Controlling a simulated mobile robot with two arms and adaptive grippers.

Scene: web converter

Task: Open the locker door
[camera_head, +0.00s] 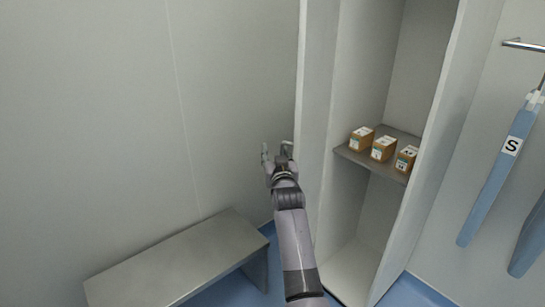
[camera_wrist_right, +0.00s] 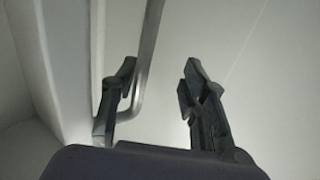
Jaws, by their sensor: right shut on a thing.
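The locker (camera_head: 345,235) stands right of centre in the head view, and its inside is visible. Its pale door (camera_head: 315,95) is swung out on the left side, seen at a steep angle. My right gripper (camera_head: 277,152) is at the outer side of the door, left of its edge. In the right wrist view, a grey bar handle (camera_wrist_right: 149,50) runs down beside the left finger of my right gripper (camera_wrist_right: 160,85), which is shut on it. A gap shows between the fingers, and the contact is partly hidden. My left gripper is not in view.
Several small brown-and-white boxes (camera_head: 383,148) sit on the locker shelf (camera_head: 372,162). A grey bench (camera_head: 185,262) stands at the lower left by the wall. Blue garments (camera_head: 500,175) hang at the right below a metal rail (camera_head: 523,44).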

